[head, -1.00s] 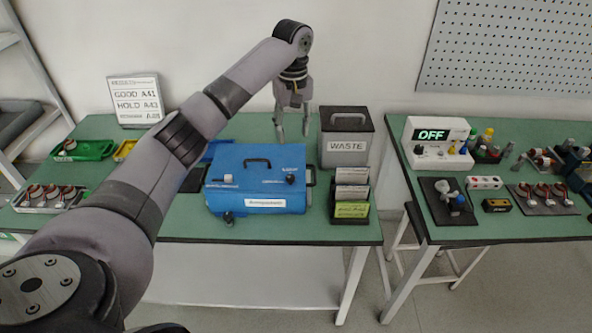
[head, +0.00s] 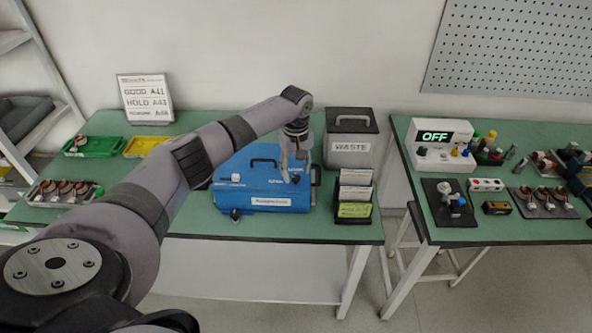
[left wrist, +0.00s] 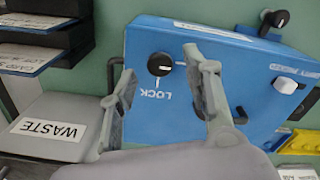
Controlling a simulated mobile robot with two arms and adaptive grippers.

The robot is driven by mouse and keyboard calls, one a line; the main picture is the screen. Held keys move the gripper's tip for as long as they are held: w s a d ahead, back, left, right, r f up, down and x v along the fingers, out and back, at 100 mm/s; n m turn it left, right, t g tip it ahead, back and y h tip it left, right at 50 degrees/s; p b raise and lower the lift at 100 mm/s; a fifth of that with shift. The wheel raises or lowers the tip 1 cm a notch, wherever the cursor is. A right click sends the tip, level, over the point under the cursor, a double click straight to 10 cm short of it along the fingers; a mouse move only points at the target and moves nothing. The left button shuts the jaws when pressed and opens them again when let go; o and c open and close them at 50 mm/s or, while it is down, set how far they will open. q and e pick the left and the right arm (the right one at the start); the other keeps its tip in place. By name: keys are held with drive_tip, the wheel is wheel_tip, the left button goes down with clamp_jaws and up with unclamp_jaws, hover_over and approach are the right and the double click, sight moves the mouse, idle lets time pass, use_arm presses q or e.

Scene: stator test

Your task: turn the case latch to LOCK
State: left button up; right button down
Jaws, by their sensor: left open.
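The blue case (head: 232,195) lies on the left green table, its black handle on top. Its latch, a round black knob with a white part, shows in the left wrist view (left wrist: 160,64). The word LOCK (left wrist: 155,94) is printed beside the knob, and its black lever does not point at the word. My left gripper (head: 291,176) is above the right part of the case. In the left wrist view the open fingers (left wrist: 160,61) stand on either side of the knob, with gaps showing; depth is unclear. My right gripper is out of view.
The grey WASTE bin (head: 350,128) stands behind and right of the case. A black card rack (head: 354,192) is close to its right side. A results board (head: 145,98) stands at the back left.

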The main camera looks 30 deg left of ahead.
use_arm(q)
drive_tip(key=shift+f, duration=0.9)
clamp_jaws()
